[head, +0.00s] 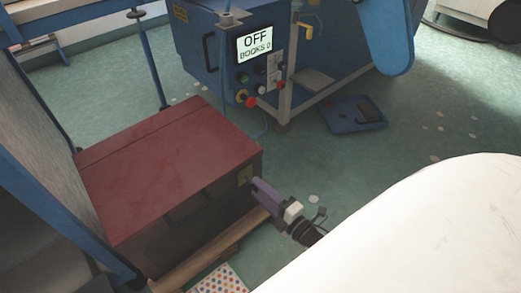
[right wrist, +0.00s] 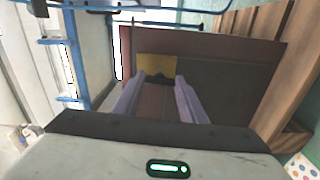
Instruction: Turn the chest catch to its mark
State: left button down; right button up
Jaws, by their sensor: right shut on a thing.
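The chest (head: 165,165) has a dark red lid and a dark brown front and stands on the floor. A yellow plate (head: 244,175) sits at the right end of its front. In the right wrist view the yellow plate (right wrist: 157,66) lies just beyond my fingertips. My right gripper (head: 257,184) has purple fingers and reaches to the plate from the right. It is shut on the catch, a small dark piece (right wrist: 157,80) at the fingertips in the right wrist view. The catch's mark and exact angle are too small to tell. My left gripper is not in view.
A blue machine (head: 205,60) with a screen reading "OFF, BOOKS 0" stands behind the chest. A blue tray (head: 345,126) lies on the floor to the right. Wooden boards (head: 205,258) and a dotted sheet (head: 221,281) lie in front. Blue frame posts stand at left.

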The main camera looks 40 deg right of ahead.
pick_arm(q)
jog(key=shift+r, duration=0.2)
pick_arm(e)
jog(key=shift+s+f+n, duration=0.1)
jog(key=shift+n, duration=0.5)
jog(key=o, duration=1.1)
jog(key=shift+c, duration=0.2)
pick_arm(q)
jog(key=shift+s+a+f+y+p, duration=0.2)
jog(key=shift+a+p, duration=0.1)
jog(key=shift+p, duration=0.25)
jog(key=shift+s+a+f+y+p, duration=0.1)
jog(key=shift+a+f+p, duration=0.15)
jog(key=shift+p, duration=0.25)
pick_arm(e)
jog(key=s, duration=1)
jog(key=shift+d, duration=0.45)
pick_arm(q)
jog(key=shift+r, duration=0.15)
pick_arm(e)
jog(key=shift+s, duration=0.1)
